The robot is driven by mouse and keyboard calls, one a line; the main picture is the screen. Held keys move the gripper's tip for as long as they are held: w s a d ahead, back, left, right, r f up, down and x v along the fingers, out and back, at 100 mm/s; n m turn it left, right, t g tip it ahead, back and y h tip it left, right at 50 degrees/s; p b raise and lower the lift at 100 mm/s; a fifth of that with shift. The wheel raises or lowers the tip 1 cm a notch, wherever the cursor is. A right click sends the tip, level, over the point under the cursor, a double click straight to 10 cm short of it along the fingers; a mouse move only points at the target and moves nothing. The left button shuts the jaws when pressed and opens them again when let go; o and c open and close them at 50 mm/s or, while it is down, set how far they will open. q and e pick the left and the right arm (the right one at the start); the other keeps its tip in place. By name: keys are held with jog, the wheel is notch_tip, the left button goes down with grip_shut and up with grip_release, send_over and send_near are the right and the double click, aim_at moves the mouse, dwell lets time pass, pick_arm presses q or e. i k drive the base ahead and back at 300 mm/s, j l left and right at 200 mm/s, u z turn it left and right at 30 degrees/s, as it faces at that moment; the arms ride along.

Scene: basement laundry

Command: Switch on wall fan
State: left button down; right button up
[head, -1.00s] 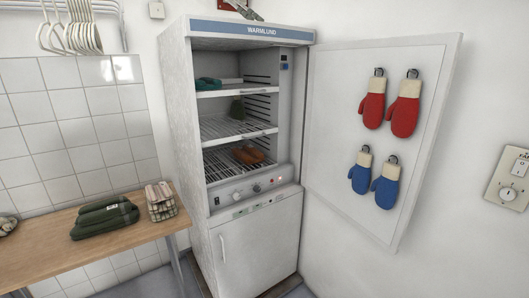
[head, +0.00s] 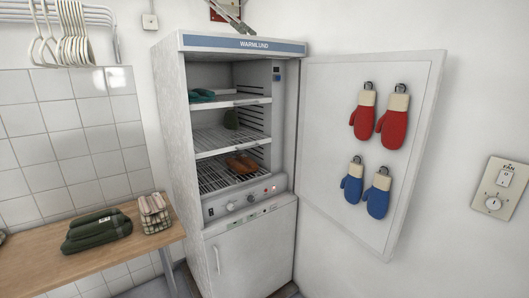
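The wall fan's control plate (head: 500,188) is on the white wall at the far right of the head view. It is a beige plate marked FAN, with a small switch (head: 506,176) at the top and a round dial (head: 492,204) below it. The switch's position is too small to tell. The fan itself is not in view. Neither of my grippers is in view.
A white drying cabinet (head: 250,250) stands in the middle with its upper door (head: 320,100) swung open to the right, red and blue mittens hanging on it. A wooden table (head: 60,268) with folded green cloth (head: 97,230) is at left. Wall before the plate looks clear.

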aim_at(505, 176)
jog(key=z, duration=1.7)
